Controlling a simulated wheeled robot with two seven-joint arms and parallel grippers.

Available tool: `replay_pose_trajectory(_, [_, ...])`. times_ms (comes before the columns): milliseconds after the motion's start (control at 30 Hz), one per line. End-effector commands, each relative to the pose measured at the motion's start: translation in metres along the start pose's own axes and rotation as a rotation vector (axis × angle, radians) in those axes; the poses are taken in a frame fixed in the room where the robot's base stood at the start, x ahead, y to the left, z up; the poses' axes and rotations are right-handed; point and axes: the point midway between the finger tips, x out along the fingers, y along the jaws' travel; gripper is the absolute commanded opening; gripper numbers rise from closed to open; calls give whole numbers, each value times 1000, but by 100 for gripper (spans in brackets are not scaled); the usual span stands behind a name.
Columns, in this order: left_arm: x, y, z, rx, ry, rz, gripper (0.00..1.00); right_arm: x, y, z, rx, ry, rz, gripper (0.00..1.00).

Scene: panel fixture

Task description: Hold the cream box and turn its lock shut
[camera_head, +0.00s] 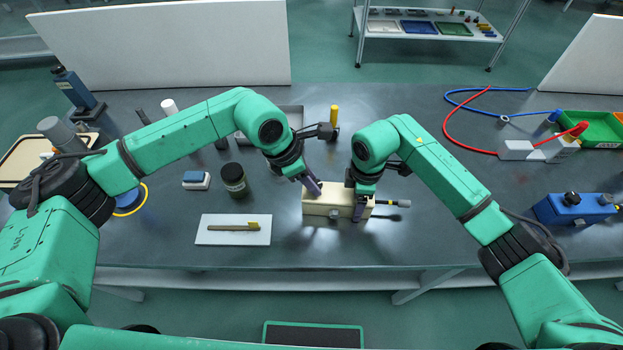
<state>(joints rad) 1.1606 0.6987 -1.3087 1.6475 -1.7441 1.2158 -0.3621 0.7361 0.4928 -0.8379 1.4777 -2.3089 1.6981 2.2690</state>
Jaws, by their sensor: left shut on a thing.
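The cream box (322,202) lies on the dark bench near its front edge, in the middle of the head view. A small grey knob (334,214) shows at its front face.
A white board (213,230) with an olive rod, a dark jar (233,180) and a small blue-and-white block (196,180) are to the left. A blue box (574,209), a green tray (592,128) and red and blue cables are at the right.

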Motion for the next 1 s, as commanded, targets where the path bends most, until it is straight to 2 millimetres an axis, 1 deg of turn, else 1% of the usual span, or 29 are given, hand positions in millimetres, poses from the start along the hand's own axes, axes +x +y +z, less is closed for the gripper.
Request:
replay_pose_trajectory(300, [0, 3, 0, 211, 1, -88, 0, 0, 0, 0, 0, -1, 0, 0])
replay_pose_trajectory(500, [0, 4, 0, 302, 1, -124, 0, 0, 0, 1, 0, -1, 0, 0])
replay_pose_trajectory(700, [0, 5, 0, 343, 0, -141, 0, 0, 0, 1, 0, -1, 0, 0])
replay_pose_trajectory(1000, [0, 5, 0, 351, 0, -143, 0, 0, 0, 1, -1, -2, -1, 0])
